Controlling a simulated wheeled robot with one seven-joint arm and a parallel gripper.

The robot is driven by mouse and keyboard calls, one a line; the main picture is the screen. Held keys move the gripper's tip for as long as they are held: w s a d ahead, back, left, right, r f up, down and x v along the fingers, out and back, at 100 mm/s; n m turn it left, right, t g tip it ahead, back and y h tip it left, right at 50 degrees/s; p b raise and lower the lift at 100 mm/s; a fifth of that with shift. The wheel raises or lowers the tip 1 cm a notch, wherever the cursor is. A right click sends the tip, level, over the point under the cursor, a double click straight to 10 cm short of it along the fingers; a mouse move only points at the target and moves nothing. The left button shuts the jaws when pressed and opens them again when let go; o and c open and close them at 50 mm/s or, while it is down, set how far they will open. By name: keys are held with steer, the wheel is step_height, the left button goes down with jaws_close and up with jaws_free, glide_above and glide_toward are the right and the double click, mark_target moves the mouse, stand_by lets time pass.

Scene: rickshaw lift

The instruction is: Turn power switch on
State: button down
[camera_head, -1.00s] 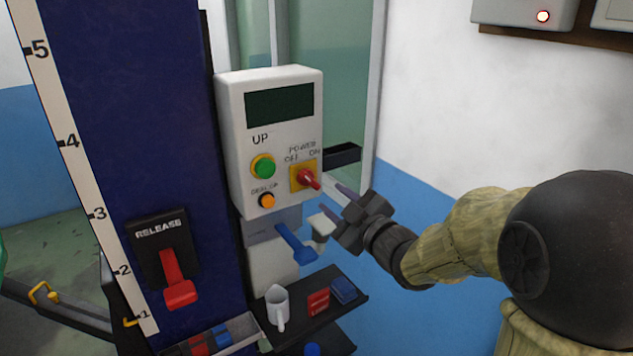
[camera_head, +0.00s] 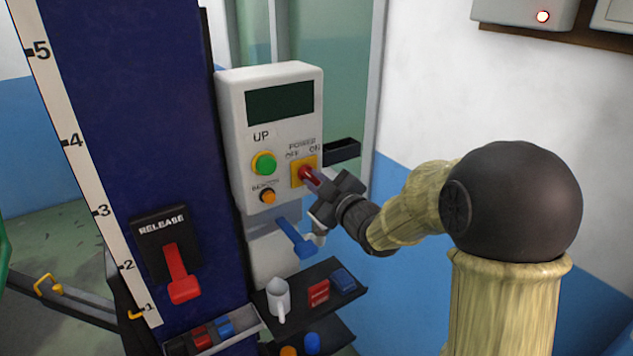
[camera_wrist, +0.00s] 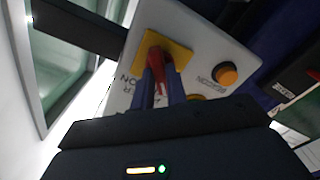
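The power switch is a red knob (camera_head: 305,173) on a yellow square plate (camera_head: 297,182), on the white control box under the words POWER, OFF and ON. My gripper (camera_head: 317,180) is at the knob, reaching in from the right. In the wrist view, the red knob (camera_wrist: 156,62) sits between my two dark blue fingers (camera_wrist: 161,88), which look close against its sides. The fingers hide part of the knob and the lettering. The display (camera_head: 280,102) on the box is dark.
A green button (camera_head: 264,163) and an orange button (camera_head: 267,196) are left of the knob. A blue-handled lever (camera_head: 295,238) hangs just below my gripper. A red release lever (camera_head: 180,275) is at the left.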

steer(key=shift+m, duration=0.4)
steer(key=m+b, duration=0.1)
steer(key=m, duration=0.6)
steer(key=m+p, duration=0.1)
steer(key=m, duration=0.3)
steer(key=shift+r+m, duration=0.1)
steer(key=shift+m, duration=0.2)
steer(key=m+p, duration=0.1)
steer(key=m, duration=0.2)
steer(key=shift+p, duration=0.35)
steer(key=shift+m, duration=0.4)
steer(key=c, duration=1.4)
jaws_free()
steer(key=shift+s+d, duration=0.1)
